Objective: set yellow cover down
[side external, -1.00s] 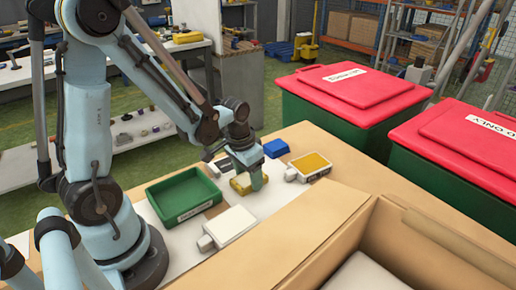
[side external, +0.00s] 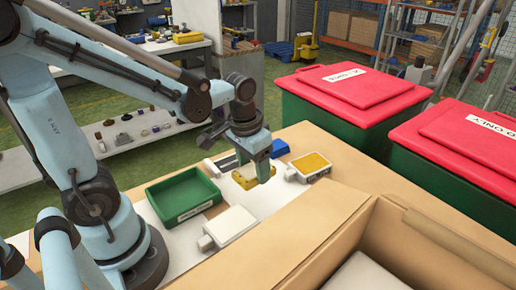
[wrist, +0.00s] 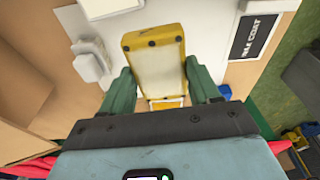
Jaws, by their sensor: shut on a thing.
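The yellow cover (side external: 245,179) is a yellow frame with a pale panel. My gripper (side external: 256,168) is shut on it. In the wrist view the cover (wrist: 158,68) lies between the two green fingers of my gripper (wrist: 162,90), one at each side. In the side view a finger hides part of the cover, and it appears a little above the table. A small gap below it cannot be judged exactly.
A box with a yellow top (side external: 310,165) and a blue block (side external: 276,148) stand to the right. A green tray (side external: 183,196) and a white unit (side external: 230,226) stand nearer. A large carton (side external: 340,235) bounds the front right. Red-lidded bins (side external: 345,84) stand behind.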

